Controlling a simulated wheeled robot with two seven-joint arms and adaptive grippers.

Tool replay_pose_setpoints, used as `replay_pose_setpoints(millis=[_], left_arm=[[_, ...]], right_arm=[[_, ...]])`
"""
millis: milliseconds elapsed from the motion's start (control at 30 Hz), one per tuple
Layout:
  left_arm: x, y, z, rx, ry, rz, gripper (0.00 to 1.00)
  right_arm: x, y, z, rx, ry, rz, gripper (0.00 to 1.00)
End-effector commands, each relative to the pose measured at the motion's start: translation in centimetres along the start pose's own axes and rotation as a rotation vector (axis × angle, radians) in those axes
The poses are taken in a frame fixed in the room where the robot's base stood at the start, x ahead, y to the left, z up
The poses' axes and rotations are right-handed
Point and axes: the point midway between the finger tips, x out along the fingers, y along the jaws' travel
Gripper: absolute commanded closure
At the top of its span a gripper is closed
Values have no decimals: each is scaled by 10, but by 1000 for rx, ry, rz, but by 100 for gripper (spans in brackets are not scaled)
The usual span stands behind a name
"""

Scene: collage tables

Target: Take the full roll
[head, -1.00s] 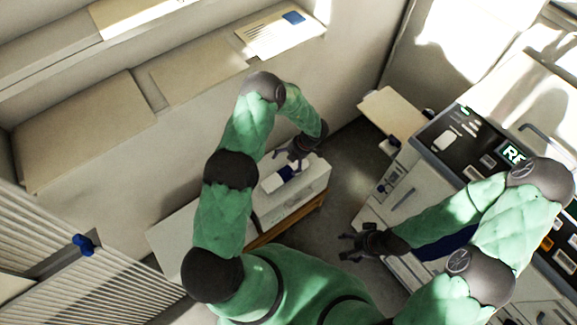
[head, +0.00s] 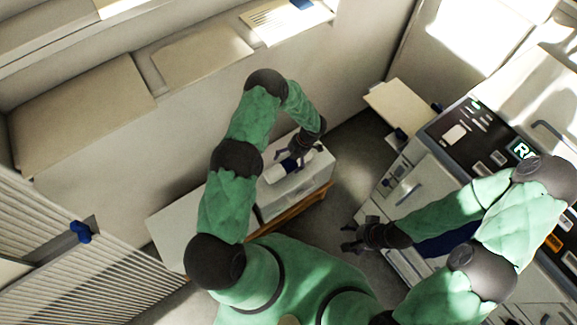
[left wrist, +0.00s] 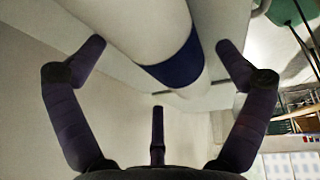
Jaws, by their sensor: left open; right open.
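A white roll with a dark blue band (head: 274,174) lies on its side on a pale, low cabinet (head: 312,180). The roll also shows large in the left wrist view (left wrist: 145,28), running diagonally across the top. My left gripper (head: 293,158) is open, right at the roll's blue band in the head view. My right gripper (head: 350,238) is open and empty, away from the roll.
A machine with a dark control panel (head: 462,128) stands at the right, with a beige side shelf (head: 402,106). A ledge with flat boards (head: 85,120) runs along the wall at upper left. Bare floor (head: 352,165) lies between cabinet and machine.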

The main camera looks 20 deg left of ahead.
Motion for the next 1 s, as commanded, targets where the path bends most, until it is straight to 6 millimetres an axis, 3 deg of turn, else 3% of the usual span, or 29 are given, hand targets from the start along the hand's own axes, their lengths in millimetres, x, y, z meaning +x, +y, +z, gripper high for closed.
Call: replay_pose_setpoints(millis=[33, 200, 433, 467, 667, 1000], left_arm=[[12, -1, 0, 0, 4, -3, 0], [32, -1, 0, 1, 1, -2, 0], [32, 0, -1, 0, 0, -1, 0], [32, 0, -1, 0, 0, -1, 3], [32, -1, -1, 1, 0, -1, 59], [28, 0, -2, 1, 0, 0, 61]], right_arm=[[7, 2, 0, 0, 0, 0, 26], [13, 5, 0, 0, 0, 0, 26], [12, 4, 0, 0, 0, 0, 26], [12, 4, 0, 0, 0, 0, 26], [12, 4, -1, 0, 0, 0, 26], [10, 4, 0, 0, 0, 0, 26]])
